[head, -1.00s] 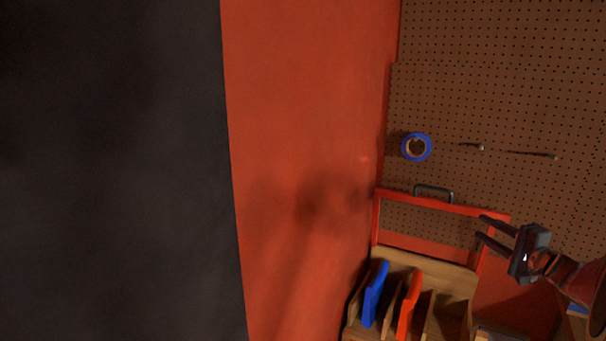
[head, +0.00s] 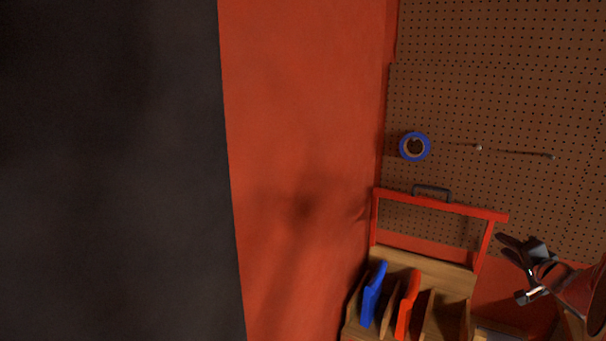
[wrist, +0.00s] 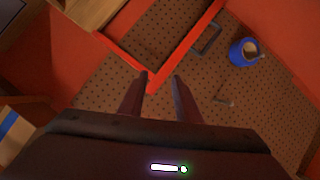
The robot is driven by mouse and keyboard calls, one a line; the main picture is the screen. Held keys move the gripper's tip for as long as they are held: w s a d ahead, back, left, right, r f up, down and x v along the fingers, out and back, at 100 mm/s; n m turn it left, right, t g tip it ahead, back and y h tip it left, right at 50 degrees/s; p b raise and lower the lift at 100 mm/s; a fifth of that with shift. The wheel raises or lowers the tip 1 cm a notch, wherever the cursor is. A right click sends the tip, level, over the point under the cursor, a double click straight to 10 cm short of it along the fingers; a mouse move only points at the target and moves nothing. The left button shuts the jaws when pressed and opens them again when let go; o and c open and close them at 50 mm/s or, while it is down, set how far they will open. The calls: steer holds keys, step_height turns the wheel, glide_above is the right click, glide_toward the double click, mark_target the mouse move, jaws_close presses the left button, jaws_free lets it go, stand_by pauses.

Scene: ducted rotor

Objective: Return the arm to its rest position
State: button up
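My gripper (head: 505,247) is at the lower right of the head view, in front of the right side of the red frame and the pegboard. Its two dark fingers point up and left. In the wrist view the fingers (wrist: 161,82) stand apart with a gap between them. Nothing is held between them; the pegboard shows through the gap.
A red frame (head: 440,207) with a dark handle (head: 432,190) stands behind a wooden rack (head: 396,258) holding a blue piece (head: 373,293) and a red piece (head: 408,304). A blue tape roll (head: 415,146) hangs on the pegboard (head: 500,90). A dark surface (head: 110,170) fills the left.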

steer(key=s+d+f+n+g+h, duration=0.1)
steer(key=s+d+f+g+h, duration=0.3)
steer(key=s, duration=0.2)
steer(key=s+a+f+n+g+h, duration=0.1)
steer(key=s+a+n+g, duration=0.2)
steer(key=s+a+g, duration=0.35)
steer(key=s+a+r+n+y, duration=0.1)
steer(key=s+a+n+y, duration=0.1)
steer(key=s+a, duration=0.6)
steer(key=s+a+r+n+y, duration=0.1)
steer(key=s+a+n, duration=0.3)
steer(key=a, duration=1.2)
steer(key=s+a+r+n+y, duration=0.2)
steer(key=s+a+n, duration=0.1)
steer(key=s+a, duration=0.9)
steer(key=shift+s+a+y, duration=0.3)
steer(key=shift+a+y, duration=0.1)
steer(key=shift+a, duration=0.15)
steer(key=shift+t, duration=0.25)
